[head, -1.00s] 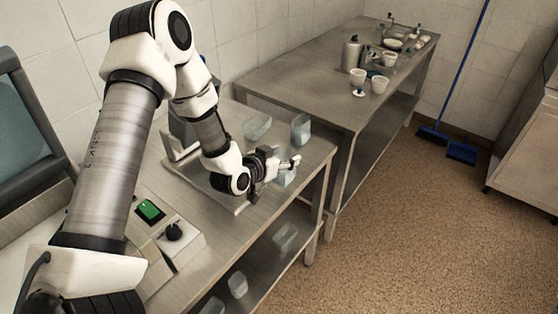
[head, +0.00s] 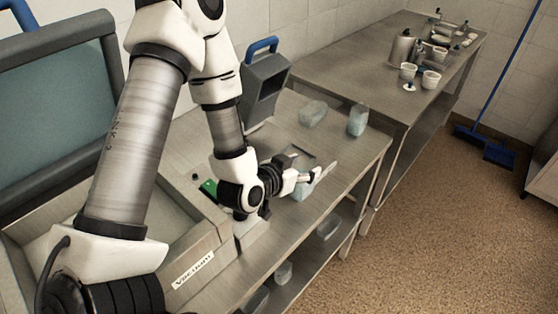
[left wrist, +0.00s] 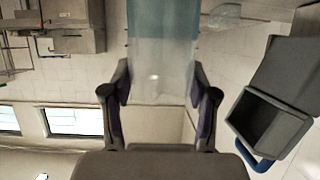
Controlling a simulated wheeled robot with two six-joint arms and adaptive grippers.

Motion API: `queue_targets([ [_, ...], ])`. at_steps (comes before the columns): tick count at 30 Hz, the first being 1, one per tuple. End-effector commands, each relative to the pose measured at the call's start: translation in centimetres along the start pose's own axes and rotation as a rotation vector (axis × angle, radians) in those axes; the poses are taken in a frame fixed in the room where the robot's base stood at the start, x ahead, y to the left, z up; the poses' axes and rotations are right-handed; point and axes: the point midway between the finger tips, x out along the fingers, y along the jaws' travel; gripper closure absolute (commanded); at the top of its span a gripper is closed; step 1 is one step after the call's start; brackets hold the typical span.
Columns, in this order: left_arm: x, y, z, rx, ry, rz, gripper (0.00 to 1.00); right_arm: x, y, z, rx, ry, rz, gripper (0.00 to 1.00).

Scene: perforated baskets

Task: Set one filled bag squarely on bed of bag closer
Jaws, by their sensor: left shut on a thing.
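My left gripper (head: 308,178) is above the front edge of the steel table, its fingers pointing right. It is shut on a pale blue, translucent filled bag (head: 302,191). In the left wrist view the bag (left wrist: 162,55) sits between the two fingers (left wrist: 162,90), its upper part bluer and its lower part clear. A machine labelled vacuum (head: 168,281), which looks like the bag closer, stands at left with its large windowed lid (head: 62,95) raised. My arm hides part of its bed. The held bag is apart from this machine. My right gripper is out of view.
Two similar bags stand on the table, one at the back (head: 313,113) and one farther right (head: 357,120). A grey device with a blue handle (head: 264,88) stands behind my gripper. Several containers sit on the shelf below. A second table (head: 370,65) holds white cups.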

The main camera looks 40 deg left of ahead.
Motion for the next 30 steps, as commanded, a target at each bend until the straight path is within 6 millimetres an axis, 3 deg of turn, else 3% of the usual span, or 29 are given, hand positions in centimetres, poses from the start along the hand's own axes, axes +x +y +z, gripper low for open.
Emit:
queue_targets([
  [8,-0.5,0.6,-0.8,0.006,0.023,0.010,1.00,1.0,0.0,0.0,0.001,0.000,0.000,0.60],
  [14,1.5,-1.3,-1.0,0.001,0.035,0.006,1.00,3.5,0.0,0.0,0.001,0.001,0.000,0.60],
  [16,2.1,-2.3,-2.3,0.002,0.029,0.007,1.00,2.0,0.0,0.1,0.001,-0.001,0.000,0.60],
  [21,5.1,-5.5,-3.2,0.005,0.027,0.006,1.00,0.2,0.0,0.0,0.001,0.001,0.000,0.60],
  [30,9.5,-9.8,-4.1,0.008,0.026,0.009,1.00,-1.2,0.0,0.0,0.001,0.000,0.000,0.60],
])
